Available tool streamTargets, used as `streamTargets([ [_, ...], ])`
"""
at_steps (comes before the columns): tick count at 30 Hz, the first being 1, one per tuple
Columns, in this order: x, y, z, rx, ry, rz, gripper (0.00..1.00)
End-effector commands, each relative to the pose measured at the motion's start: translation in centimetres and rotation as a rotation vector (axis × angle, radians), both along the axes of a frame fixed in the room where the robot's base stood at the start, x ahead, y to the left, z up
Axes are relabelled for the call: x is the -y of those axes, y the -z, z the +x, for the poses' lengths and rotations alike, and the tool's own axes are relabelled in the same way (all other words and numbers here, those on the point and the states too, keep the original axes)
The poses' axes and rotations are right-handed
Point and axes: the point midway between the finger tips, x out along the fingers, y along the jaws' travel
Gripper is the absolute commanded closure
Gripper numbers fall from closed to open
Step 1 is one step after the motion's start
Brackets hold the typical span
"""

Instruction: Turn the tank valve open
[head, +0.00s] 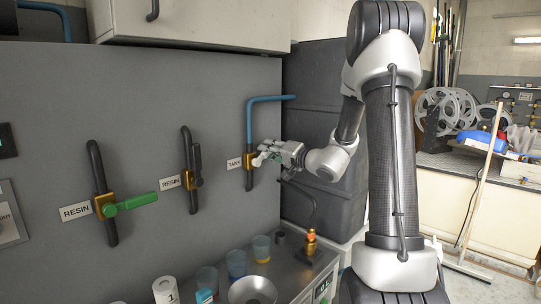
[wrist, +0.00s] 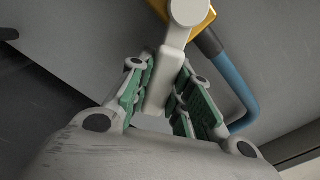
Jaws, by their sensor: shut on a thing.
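The tank valve (head: 249,161) is a brass body on a dark vertical pipe, right of a TANK label (head: 234,164). In the wrist view its brass body (wrist: 206,22) shows at the top, with a pale grey lever (wrist: 172,50) reaching down from a round hub. My gripper (head: 262,157) is at the valve. In the wrist view my gripper (wrist: 164,78) has its green-padded fingers on both sides of the lever, shut on it. In the head view the gripper hides most of the lever, so its angle is unclear there.
A resin valve with a green lever (head: 137,202) sticks out at the left. Another resin valve has a dark upright lever (head: 197,160). A blue pipe (head: 251,118) rises above the tank valve. Cups and a metal bowl (head: 253,291) stand on the counter below.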

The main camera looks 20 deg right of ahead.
Motion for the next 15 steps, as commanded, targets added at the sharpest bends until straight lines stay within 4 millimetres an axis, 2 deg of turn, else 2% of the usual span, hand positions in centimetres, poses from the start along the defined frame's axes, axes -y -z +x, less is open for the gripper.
streamTargets([
  [15, -2.1, -2.3, -0.9, 0.182, -0.001, -0.452, 1.0],
])
